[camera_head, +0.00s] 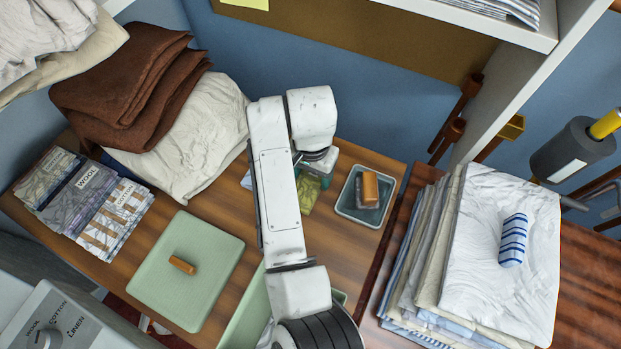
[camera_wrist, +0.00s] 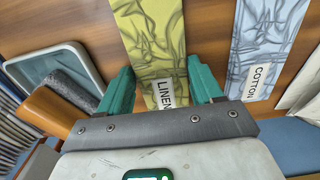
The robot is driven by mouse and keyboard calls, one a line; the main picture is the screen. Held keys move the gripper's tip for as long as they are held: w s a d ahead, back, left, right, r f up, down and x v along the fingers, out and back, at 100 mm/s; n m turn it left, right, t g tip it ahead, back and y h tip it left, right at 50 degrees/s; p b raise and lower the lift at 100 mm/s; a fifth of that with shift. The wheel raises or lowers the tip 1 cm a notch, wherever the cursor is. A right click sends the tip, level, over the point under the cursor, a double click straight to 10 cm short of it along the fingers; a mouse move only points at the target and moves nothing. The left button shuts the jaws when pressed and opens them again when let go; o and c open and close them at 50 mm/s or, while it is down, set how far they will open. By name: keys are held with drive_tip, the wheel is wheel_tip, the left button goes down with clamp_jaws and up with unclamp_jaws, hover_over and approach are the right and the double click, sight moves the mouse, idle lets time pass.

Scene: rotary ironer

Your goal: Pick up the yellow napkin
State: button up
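The yellow napkin (camera_wrist: 150,30) is a yellow-green patterned strip with a LINEN label, lying on the wooden table. In the wrist view it runs up from between my fingers. In the head view only part of the yellow napkin (camera_head: 306,193) shows beside my arm. My gripper (camera_wrist: 162,88) has two teal fingers, spread apart on either side of the labelled end. The fingers look open. I cannot tell how high the tips are above the cloth. In the head view my gripper (camera_head: 318,173) is mostly hidden by my wrist.
A blue patterned cloth (camera_wrist: 265,35) labelled COTTON lies to the right in the wrist view. A grey tray (camera_head: 349,208) holds an orange-brown block and a grey piece. Folded linens (camera_head: 487,285) stand at right.

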drive_tip(key=c, duration=0.6)
drive_tip(key=shift+o, duration=0.2)
drive_tip(key=shift+r, duration=0.1)
